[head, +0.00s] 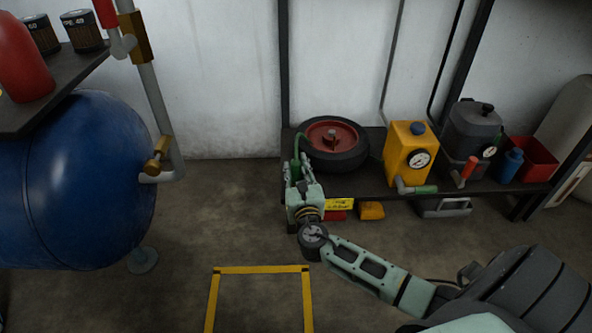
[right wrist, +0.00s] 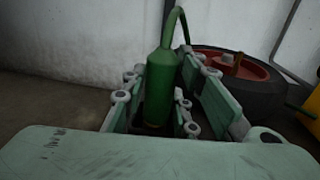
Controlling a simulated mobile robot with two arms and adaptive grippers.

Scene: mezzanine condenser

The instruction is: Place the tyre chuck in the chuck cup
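The tyre chuck (right wrist: 158,88) is a green cylinder with a narrower top and a green hose arching from it, upright between my right gripper's fingers (right wrist: 163,98). Both fingers lie close against its sides, so the gripper appears shut on it. In the head view my right gripper (head: 296,172) is at the left end of the low shelf, beside the wheel, with the green chuck (head: 297,168) partly hidden in it. I cannot make out the chuck cup; a dark shape around the chuck's lower end is too unclear to name. My left gripper is not in view.
A black tyre with a red rim (head: 335,144), a yellow canister with a gauge (head: 408,152), a grey canister (head: 472,132), a blue bottle (head: 511,165) and a red bin (head: 535,158) stand on the shelf (head: 365,184). A blue tank (head: 75,180) is at left. The floor between is open.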

